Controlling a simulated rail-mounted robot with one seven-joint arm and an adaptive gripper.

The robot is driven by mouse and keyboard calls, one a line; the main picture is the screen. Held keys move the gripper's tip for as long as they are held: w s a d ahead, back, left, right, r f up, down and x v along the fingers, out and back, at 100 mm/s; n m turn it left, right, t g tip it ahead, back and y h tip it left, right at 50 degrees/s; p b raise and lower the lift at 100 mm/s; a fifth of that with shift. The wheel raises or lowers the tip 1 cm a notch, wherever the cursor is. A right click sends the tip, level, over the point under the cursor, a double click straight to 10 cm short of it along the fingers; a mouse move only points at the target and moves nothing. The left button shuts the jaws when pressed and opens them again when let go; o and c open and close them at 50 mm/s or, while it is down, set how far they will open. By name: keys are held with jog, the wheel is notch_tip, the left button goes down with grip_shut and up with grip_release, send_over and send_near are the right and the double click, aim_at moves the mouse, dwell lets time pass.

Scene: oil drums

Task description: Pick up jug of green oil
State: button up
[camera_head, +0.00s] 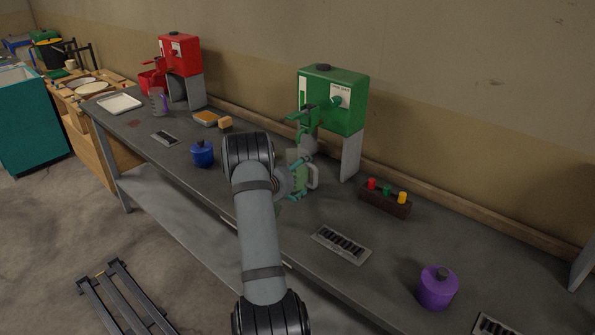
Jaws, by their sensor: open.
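A clear jug with green oil in it (299,187) stands on the grey bench below the green dispenser (333,98). Its pale handle shows on its right side. My arm reaches up from the bottom middle and its wrist hides part of the jug's left side. My gripper (301,166) is open at the jug, with its fingers overlapping the jug's upper part in the picture. I cannot tell whether the fingers touch the jug or lie around it.
A button box (385,198) stands right of the jug. A blue canister (202,153) is to the left and a purple canister (437,288) at the front right. A red dispenser (180,56) and another jug (158,101) stand further left. Drain grates (341,244) are set in the bench.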

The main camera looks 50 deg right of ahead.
aim_at(302, 171)
jog(key=x, duration=0.4)
jog(key=shift+d+f+p, duration=0.1)
jog(key=shift+d+p, duration=0.05)
jog(key=shift+p, duration=0.25)
jog(key=shift+c, duration=0.6)
jog(key=c, duration=1)
